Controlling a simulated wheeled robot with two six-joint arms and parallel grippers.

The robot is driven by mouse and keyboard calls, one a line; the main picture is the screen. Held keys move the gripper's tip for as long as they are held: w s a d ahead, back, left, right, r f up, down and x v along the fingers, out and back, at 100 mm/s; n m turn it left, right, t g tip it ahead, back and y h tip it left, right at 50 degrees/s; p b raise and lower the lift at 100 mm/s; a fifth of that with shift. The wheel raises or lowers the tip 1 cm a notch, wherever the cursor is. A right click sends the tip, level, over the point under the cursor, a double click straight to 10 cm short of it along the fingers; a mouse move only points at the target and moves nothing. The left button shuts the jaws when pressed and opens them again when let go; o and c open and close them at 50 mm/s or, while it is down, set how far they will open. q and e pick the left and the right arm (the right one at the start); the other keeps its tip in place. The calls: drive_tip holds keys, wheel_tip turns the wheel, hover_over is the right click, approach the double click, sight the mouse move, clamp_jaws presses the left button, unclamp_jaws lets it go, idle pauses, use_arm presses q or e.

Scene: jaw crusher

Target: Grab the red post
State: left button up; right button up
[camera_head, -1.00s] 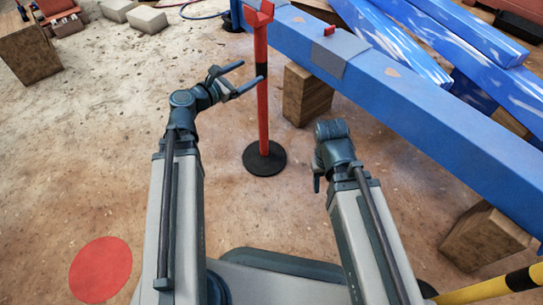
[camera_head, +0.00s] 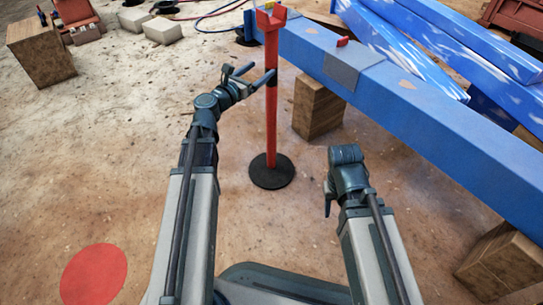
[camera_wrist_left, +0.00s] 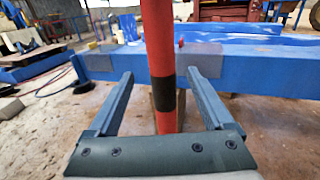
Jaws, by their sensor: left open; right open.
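The red post (camera_head: 271,125) stands upright on a round black base (camera_head: 271,171), with a forked red top and a black band. My left gripper (camera_head: 249,74) is open at the height of the band. In the left wrist view the post (camera_wrist_left: 158,38) shows upright between the two open fingers (camera_wrist_left: 159,73), touching neither visibly; how deep it sits between them I cannot tell. In the head view one fingertip overlaps the post. My right gripper (camera_head: 328,194) is open and empty, pointing down to the right of the base; its fingers are partly hidden.
A long blue beam (camera_head: 430,115) runs behind and right of the post, resting on wooden blocks (camera_head: 318,107). A red disc (camera_head: 94,275) marks the floor at lower left. Pale blocks (camera_head: 162,30) and a wooden crate (camera_head: 40,48) lie far left. The floor left of the post is clear.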

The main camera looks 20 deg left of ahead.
sight(267, 65)
use_arm(q)
drive_tip(key=shift+x, duration=3.35)
drive_tip(key=shift+s+d, duration=0.1)
drive_tip(key=shift+s, duration=0.05)
clamp_jaws()
